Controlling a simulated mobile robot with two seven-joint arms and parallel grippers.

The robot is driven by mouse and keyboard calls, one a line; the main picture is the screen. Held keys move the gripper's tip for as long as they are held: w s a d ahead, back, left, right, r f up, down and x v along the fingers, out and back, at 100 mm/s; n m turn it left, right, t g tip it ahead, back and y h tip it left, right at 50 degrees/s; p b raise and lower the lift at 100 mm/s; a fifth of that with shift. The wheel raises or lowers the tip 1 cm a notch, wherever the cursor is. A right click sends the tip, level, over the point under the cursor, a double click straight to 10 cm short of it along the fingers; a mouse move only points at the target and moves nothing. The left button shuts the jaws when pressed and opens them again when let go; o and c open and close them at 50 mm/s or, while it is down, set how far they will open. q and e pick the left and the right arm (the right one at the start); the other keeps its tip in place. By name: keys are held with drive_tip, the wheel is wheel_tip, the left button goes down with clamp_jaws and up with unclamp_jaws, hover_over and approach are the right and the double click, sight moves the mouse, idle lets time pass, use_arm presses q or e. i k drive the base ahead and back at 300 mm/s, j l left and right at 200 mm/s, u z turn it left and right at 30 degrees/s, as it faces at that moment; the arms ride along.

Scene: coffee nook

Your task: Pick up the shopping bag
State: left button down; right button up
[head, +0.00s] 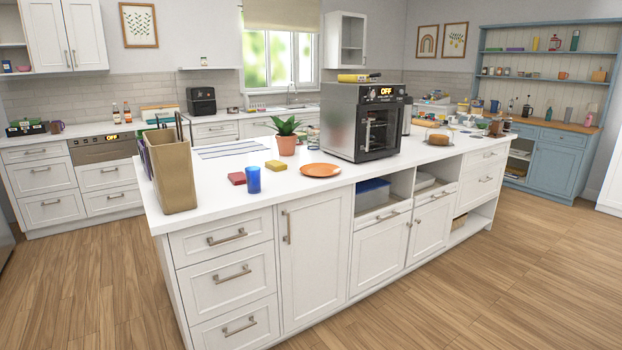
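A tan, upright shopping bag (174,178) stands on the near left end of the white kitchen island (220,203). Thin dark loops that look like handles rise above its top. Dark flat shapes show along its left side; I cannot tell if they are inside it or behind it. Neither of my grippers is in view.
A blue cup (253,180), a red block (236,178), a yellow sponge-like block (275,166), an orange plate (321,170) and a potted plant (286,137) stand right of the bag. A large oven (348,125) stands beyond. Wooden floor (90,282) is clear left of the island.

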sight(168, 150)
drive_tip(key=j+u, duration=0.3)
drive_tip(key=i+j+u, duration=0.1)
drive_tip(key=j+u, duration=0.25)
drive_tip(key=i+j+z, duration=0.45)
drive_tip(key=i, duration=0.25)
drive_tip(key=i+j+z, duration=0.4)
drive_tip(key=i+j, duration=0.25)
drive_tip(key=j, duration=0.25)
